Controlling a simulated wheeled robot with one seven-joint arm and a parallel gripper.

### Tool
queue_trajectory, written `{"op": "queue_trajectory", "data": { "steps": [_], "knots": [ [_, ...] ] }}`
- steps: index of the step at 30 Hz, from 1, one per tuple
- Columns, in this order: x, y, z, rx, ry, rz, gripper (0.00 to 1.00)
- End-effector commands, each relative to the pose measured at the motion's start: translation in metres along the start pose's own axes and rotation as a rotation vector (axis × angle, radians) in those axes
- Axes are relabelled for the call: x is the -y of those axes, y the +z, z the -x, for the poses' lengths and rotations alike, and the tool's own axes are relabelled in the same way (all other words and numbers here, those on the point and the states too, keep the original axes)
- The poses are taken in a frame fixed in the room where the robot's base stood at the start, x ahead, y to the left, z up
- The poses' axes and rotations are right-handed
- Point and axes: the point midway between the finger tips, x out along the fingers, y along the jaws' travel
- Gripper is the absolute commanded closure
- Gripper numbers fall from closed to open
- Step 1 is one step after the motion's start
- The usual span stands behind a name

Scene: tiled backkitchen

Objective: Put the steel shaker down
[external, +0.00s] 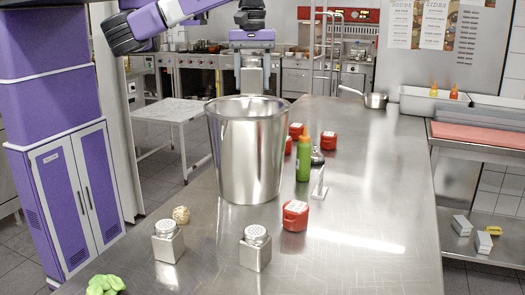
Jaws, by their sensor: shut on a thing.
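Two small square steel pots with perforated lids (168,243) (255,249) stand in front. A green bottle (303,158), a small steel stand (319,183) and red containers (295,215) are close on the right. Green pieces (104,285) lie front left.

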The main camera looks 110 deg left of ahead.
Motion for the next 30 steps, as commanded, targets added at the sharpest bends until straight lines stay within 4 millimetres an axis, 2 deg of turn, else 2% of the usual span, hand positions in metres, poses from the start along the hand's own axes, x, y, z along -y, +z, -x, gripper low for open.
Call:
{"op": "queue_trajectory", "data": {
  "steps": [1, 3, 6, 9, 15, 17, 30],
  "knots": [
    [0.0, -0.023, 0.005, 0.005, -0.001, 0.07, 0.95],
    [0.002, -0.054, 0.003, 0.005, -0.002, 0.159, 0.95],
    [0.01, -0.091, -0.001, 0.004, -0.002, 0.265, 0.95],
    [0.019, -0.118, -0.005, 0.003, -0.002, 0.343, 0.95],
    [0.037, -0.154, -0.012, 0.003, 0.0, 0.452, 0.95],
    [0.043, -0.163, -0.014, 0.003, -0.002, 0.479, 0.95],
    [0.043, -0.164, -0.109, 0.001, -0.001, 0.479, 0.95]
  ]
}}
